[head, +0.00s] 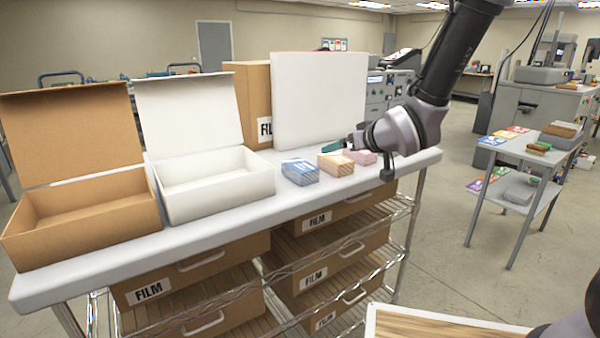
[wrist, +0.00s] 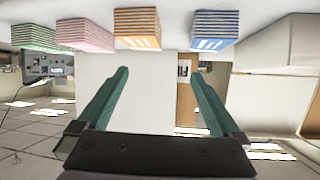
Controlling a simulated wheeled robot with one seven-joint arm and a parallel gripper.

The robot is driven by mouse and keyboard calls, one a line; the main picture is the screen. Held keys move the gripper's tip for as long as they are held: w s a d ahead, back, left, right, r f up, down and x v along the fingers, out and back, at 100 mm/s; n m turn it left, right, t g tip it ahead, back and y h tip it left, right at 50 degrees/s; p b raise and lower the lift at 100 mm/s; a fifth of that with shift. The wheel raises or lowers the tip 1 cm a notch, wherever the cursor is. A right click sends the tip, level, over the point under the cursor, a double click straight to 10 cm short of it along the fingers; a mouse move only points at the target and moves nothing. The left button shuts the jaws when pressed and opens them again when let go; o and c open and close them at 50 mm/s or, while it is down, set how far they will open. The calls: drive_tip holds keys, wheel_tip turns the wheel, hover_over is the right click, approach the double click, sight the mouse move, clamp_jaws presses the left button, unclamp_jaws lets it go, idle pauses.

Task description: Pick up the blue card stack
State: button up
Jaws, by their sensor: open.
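The blue card stack (head: 300,172) sits on the white tabletop, right of the open white box, at the left end of a row of card stacks. In the wrist view, which appears upside down, the blue stack (wrist: 215,28) is at the top, right of centre. My gripper (head: 333,147) is above the back of the row, behind and right of the blue stack in the head view, and apart from it. In the wrist view its two teal fingers (wrist: 159,74) are spread wide with nothing between them.
An orange stack (head: 335,164) and a pink stack (head: 360,156) stand right of the blue one; a green stack (wrist: 35,38) shows in the wrist view. The open white box (head: 218,190) and open brown box (head: 85,225) are at left. A white panel (head: 318,95) stands behind.

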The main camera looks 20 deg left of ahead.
drive_tip(key=n+y, duration=0.2)
approach(304, 166)
drive_tip(key=w+a, duration=0.1)
drive_tip(key=w+a+f, duration=0.1)
drive_tip(key=w, duration=0.1)
drive_tip(key=shift+w+g, duration=0.1)
drive_tip(key=shift+g, duration=0.3)
drive_tip(key=x, duration=0.4)
drive_tip(key=shift+a+f, duration=0.15)
drive_tip(key=shift+a, duration=0.3)
drive_tip(key=shift+a+r+x, duration=0.1)
drive_tip(key=shift+x, duration=1.45)
drive_tip(key=shift+a+r+x, duration=0.1)
drive_tip(key=shift+x, duration=1.45)
drive_tip(key=c, duration=1.5)
